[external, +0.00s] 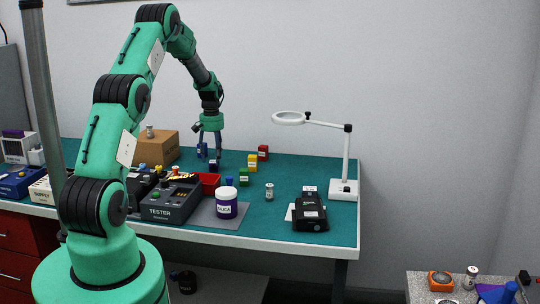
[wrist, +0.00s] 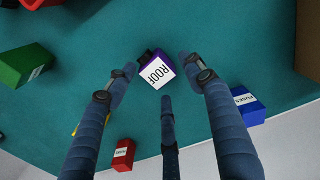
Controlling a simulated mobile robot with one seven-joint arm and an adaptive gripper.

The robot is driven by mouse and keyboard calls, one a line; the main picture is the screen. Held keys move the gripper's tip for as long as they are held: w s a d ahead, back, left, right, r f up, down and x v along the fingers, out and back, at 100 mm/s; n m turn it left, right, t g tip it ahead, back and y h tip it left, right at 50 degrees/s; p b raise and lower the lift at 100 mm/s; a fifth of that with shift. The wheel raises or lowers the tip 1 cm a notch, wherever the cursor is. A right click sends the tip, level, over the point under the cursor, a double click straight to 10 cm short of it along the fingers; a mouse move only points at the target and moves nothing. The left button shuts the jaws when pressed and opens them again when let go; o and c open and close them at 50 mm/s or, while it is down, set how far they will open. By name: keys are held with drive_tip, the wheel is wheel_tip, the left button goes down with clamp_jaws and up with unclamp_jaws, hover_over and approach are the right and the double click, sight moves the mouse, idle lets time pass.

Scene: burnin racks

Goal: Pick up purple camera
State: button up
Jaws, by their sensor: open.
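The purple camera (wrist: 155,68) is a small purple block with a white label reading ROOF and a dark part at its upper left. In the wrist view it lies on the teal mat between the spread fingers of my gripper (wrist: 157,74). The fingers are open, with visible gaps on both sides of the block. In the external view my gripper (external: 210,148) points down over the mat, and a small dark block, likely the same camera (external: 213,165), shows just below its fingers. The exact height of the fingertips above the mat is unclear.
A blue block (wrist: 246,104) is close to the right finger. A green block (wrist: 25,66) and a red block (wrist: 123,155) stand farther off. A cardboard box (external: 156,148), a tester (external: 168,200) and a magnifier lamp (external: 343,188) stand on the bench.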

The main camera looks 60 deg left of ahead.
sight(214, 161)
drive_tip(key=shift+f, duration=1.6)
drive_tip(key=c, duration=1.1)
